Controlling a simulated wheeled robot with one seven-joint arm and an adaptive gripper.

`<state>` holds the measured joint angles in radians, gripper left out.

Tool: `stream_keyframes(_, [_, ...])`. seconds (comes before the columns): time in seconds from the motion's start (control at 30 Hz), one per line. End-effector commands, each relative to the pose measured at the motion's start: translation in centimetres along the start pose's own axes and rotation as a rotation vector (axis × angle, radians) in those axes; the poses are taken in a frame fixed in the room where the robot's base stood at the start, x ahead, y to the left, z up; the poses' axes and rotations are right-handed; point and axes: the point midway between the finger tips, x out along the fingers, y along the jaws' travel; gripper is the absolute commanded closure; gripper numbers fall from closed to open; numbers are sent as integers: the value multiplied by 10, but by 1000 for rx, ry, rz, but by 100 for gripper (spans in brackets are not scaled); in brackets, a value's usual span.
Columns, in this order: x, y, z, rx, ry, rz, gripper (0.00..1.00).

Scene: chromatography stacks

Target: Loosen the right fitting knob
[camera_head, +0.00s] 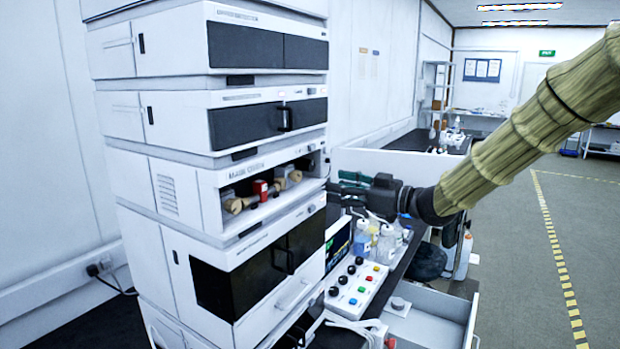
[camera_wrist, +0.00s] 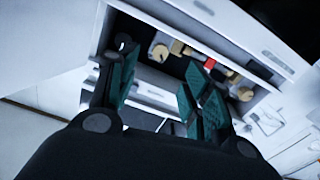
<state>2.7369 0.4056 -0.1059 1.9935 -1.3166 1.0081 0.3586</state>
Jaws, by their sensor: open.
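The open bay of the third module holds tan fitting knobs around a red block (camera_head: 261,189). In the head view the right fitting knob (camera_head: 294,177) sits at the bay's right end, and the left one (camera_head: 233,206) at its left end. The wrist view shows tan knobs on both sides of the red block (camera_wrist: 210,64); I cannot tell which of them is the right one. My gripper (camera_head: 345,188), black with teal finger pads, is outside the bay, to its right. In the wrist view my gripper (camera_wrist: 160,85) is open and empty, its fingers apart from the knobs.
The white module stack (camera_head: 160,190) rises beside the bay. Below my gripper are bottles (camera_head: 385,240), a control box with coloured buttons (camera_head: 357,287) and an open drawer (camera_head: 425,322). The floor (camera_head: 510,250) at the right is clear.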

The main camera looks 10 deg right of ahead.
Motion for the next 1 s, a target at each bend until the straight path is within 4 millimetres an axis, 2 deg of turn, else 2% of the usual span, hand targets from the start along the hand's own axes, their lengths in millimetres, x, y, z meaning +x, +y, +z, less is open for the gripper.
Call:
stream_keyframes(0.3, [8, 0, -2, 159, -4, -1, 51])
stream_keyframes(0.67, [14, 0, -9, 221, 6, -3, 51])
stream_keyframes(0.87, [36, 0, -10, 221, 6, -4, 51])
stream_keyframes(1.0, [59, -1, -11, 221, 5, -4, 51])
